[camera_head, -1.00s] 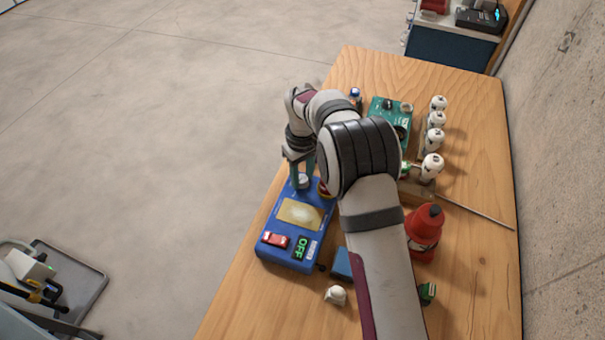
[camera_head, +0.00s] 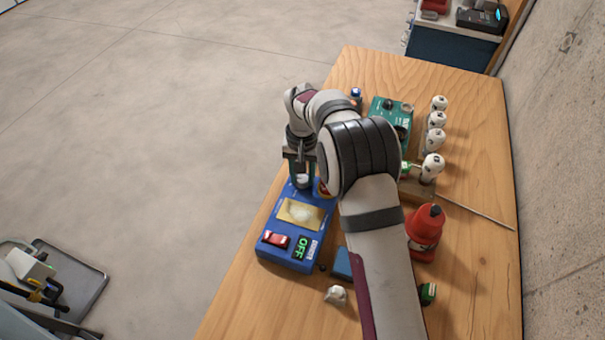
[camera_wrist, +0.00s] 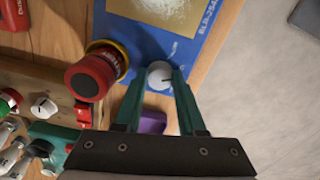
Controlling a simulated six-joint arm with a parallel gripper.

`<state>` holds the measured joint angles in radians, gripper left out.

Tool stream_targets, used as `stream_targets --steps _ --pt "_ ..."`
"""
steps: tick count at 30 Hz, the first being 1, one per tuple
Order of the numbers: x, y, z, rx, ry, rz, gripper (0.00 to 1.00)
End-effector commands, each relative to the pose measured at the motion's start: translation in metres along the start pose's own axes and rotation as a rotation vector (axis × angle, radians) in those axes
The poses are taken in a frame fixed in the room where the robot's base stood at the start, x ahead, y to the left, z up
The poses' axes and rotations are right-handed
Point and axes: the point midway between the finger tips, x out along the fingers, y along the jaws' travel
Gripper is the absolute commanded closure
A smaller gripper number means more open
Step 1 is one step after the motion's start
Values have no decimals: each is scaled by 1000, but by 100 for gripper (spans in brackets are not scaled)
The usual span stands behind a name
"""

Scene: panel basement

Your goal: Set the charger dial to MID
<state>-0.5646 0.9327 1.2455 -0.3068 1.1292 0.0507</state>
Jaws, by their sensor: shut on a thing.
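The blue charger box (camera_head: 284,251) lies on the wooden bench below my arm. The setting the dial points at is too small to read, and the fingers hide part of the surrounding face.
A red knob on a yellow base (camera_wrist: 90,77) stands close beside the dial. A green box (camera_head: 385,110), several white knobs (camera_head: 435,118) and a red bottle-shaped object (camera_head: 425,228) are to the right. A small white piece (camera_head: 336,295) lies in front. Open floor is left of the bench.

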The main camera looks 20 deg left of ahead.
Motion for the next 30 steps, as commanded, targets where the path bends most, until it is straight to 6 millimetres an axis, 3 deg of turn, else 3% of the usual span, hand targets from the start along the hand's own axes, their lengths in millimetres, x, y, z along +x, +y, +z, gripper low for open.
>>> stream_targets --steps 20,21,26,30 --pt "0 0 -1 55 2 0 100" --pt "0 0 -1 55 2 0 57" --pt "0 0 0 55 1 0 31" --pt "0 0 0 55 1 0 31"
